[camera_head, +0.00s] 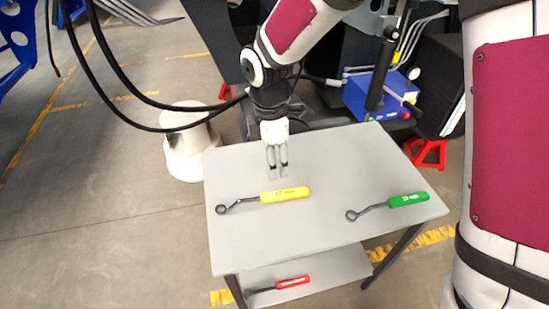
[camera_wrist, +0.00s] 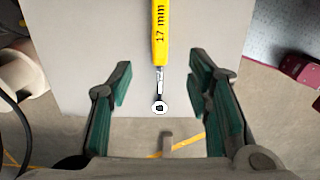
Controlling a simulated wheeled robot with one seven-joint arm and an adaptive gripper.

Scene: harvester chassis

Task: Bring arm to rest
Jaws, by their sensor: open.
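My gripper (camera_head: 277,168) points down over the grey table (camera_head: 330,220), behind the yellow-handled wrench (camera_head: 285,195). In the wrist view my gripper (camera_wrist: 160,75) is open with its green-padded fingers apart. Nothing is held between them. The yellow wrench (camera_wrist: 160,40), marked 17 mm, appears between and beyond the fingers, with its ring end toward my palm. It lies on the table, apart from the fingers. My arm reaches down from the top of the head view.
A green-handled wrench (camera_head: 408,199) lies at the table's right. A red-handled wrench (camera_head: 293,282) lies on the lower shelf. A white round stand (camera_head: 185,150) is left of the table. A blue box (camera_head: 375,95) and red stand (camera_head: 427,154) are behind. Black cables hang at left.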

